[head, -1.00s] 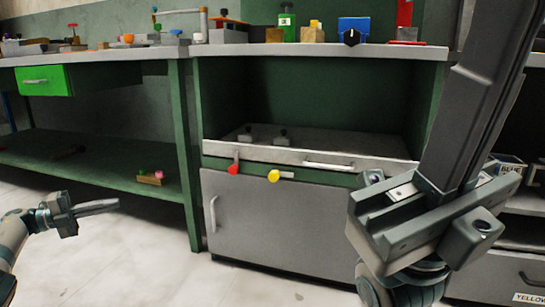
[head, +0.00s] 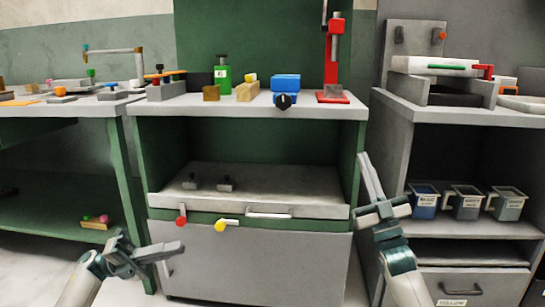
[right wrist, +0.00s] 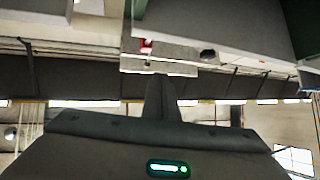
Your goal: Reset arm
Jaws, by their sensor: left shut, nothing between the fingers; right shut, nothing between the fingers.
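My left gripper (head: 160,251) is low at the left in the head view, in front of the grey cabinet door (head: 250,262), with its fingers shut and empty, pointing right. My right gripper (head: 371,178) stands upright at the right of the cabinet in the head view, its fingers together, pointing up and holding nothing. In the right wrist view the shut fingers (right wrist: 160,97) point upward under the edge of a worktop. Both grippers look apart from the furniture, though the right one overlaps the cabinet's side edge in the picture.
Labelled bins (head: 465,203) sit on the right shelf.

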